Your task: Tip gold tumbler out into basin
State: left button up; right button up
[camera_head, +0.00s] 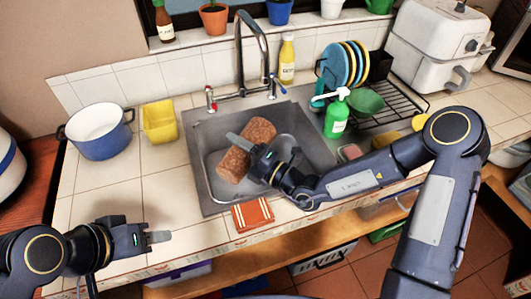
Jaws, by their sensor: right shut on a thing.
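The gold tumbler (233,166), a brownish cylinder with a rough, textured surface, is held over the basin (196,150) of the metal sink. It lies steeply tilted, one end up to the right and the other down to the left. I cannot tell which end is its mouth, nor see any contents. My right gripper (242,144) is shut on the tumbler around its middle and hides part of it. My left gripper (158,237) is over the counter's front edge at lower left, away from the tumbler. Its fingers are seen side-on, so their gap does not show.
The faucet (252,52) rises behind the basin. A green soap bottle (336,118) and dish rack (385,100) stand right of it. A yellow container (160,122) and blue pot (97,133) stand left. An orange cloth (253,214) lies in front. The front-left counter is clear.

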jog(key=shift+w+d+m+p, duration=0.1)
jog(key=shift+w+m+p, duration=0.05)
jog(key=shift+m+p, duration=0.6)
